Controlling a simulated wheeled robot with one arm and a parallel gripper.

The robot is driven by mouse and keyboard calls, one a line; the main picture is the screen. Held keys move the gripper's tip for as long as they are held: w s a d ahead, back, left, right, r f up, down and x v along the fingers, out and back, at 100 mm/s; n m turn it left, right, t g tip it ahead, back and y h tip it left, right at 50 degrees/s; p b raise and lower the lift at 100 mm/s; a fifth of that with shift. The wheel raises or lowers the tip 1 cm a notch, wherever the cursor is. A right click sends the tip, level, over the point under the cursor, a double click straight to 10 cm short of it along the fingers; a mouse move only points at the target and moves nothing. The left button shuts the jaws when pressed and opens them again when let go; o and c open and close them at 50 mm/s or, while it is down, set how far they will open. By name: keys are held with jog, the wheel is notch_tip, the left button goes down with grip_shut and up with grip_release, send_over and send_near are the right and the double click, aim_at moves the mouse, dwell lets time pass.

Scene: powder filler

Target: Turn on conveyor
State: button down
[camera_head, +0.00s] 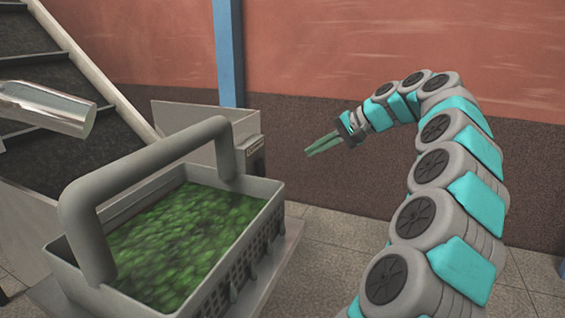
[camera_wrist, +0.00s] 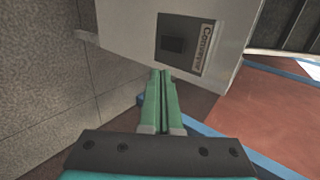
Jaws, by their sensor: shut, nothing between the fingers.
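The conveyor (camera_head: 45,75) is a steep incline with dark belt sections at the left of the head view. Its light-grey housing (camera_head: 190,113) stands at its foot. A dark switch panel with a label, partly readable as "Convey", is on the housing's side; the panel shows in the head view (camera_head: 253,155) and in the wrist view (camera_wrist: 186,45). A dark square switch (camera_wrist: 173,46) sits on the panel. My gripper (camera_head: 308,152) has green fingers, shut and empty, to the right of the panel and apart from it. In the wrist view the fingertips (camera_wrist: 161,72) point toward the panel's lower edge.
A grey basket (camera_head: 262,187) with a thick handle holds green leafy pieces and stands on a platform in front of the housing. A metal cylinder (camera_head: 45,108) is at the left. A blue post (camera_head: 228,50) and a red-brown wall (camera_head: 390,45) stand behind. Tiled floor (camera_head: 325,265) is clear.

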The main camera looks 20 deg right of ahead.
aim_at(263, 174)
jog(key=shift+t+y, duration=0.8)
jog(key=shift+t, duration=0.1)
jog(key=shift+s+d+f+p, duration=0.15)
jog(key=shift+s+f+p, duration=0.25)
jog(key=shift+f, duration=0.55)
jog(key=shift+s+d+f+p, duration=0.2)
jog(key=shift+s+f, duration=0.25)
jog(key=shift+f, duration=0.45)
jog(key=shift+a, duration=0.1)
jog(key=x, duration=0.9)
jog(key=r+p+x, duration=0.1)
jog(key=x, duration=0.3)
jog(key=shift+w+a+f, duration=0.1)
jog(key=shift+w+a, duration=0.25)
jog(key=shift+w, duration=0.05)
jog(key=shift+w+a, duration=0.1)
